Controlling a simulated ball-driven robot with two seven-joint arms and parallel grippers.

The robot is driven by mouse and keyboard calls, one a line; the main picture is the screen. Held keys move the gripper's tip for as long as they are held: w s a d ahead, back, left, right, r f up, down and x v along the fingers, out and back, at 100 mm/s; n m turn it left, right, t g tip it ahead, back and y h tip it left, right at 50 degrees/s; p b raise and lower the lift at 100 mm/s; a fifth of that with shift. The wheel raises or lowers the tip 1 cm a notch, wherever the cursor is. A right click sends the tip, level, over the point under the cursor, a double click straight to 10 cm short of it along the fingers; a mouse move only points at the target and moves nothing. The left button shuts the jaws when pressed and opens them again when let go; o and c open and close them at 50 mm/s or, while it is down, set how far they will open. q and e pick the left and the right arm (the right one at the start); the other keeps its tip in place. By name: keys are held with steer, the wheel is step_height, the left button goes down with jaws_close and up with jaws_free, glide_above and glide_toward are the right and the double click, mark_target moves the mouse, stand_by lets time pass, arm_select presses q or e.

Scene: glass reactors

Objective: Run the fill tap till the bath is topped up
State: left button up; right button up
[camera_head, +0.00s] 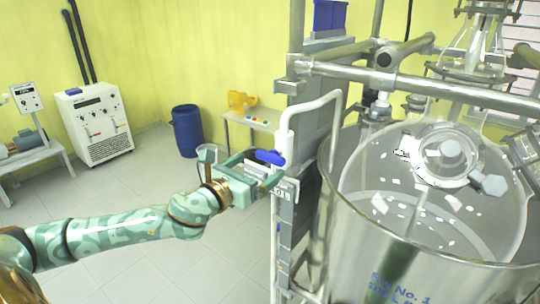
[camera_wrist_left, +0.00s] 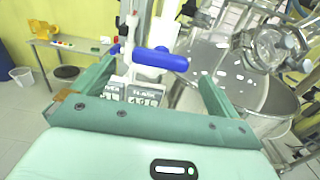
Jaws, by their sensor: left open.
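The tap's blue handle (camera_head: 270,157) sits on a white pipe (camera_head: 325,105) that rises beside the bath and bends over its rim. In the left wrist view the blue handle (camera_wrist_left: 160,59) lies crosswise just ahead of the jaws. My left gripper (camera_head: 263,168) is open, its green fingers apart on either side of the tap, with nothing held. The steel bath (camera_head: 440,275) stands at right. It holds liquid with pale pieces or glints in it; the exact level is hard to tell. My right gripper is out of view.
A glass reactor (camera_head: 482,50) hangs in a steel pipe frame (camera_head: 440,88) over the bath. Small labels (camera_wrist_left: 145,95) sit below the tap. A blue barrel (camera_head: 187,131), a small table (camera_head: 262,124) and a white cabinet (camera_head: 95,122) stand behind.

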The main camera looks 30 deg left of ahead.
mark_target(267, 160)
arm_select(q)
steer(key=w, duration=0.2)
steer(key=w+p, duration=0.1)
steer(key=w, duration=0.3)
steer(key=shift+d, duration=0.3)
steer(key=c, duration=1)
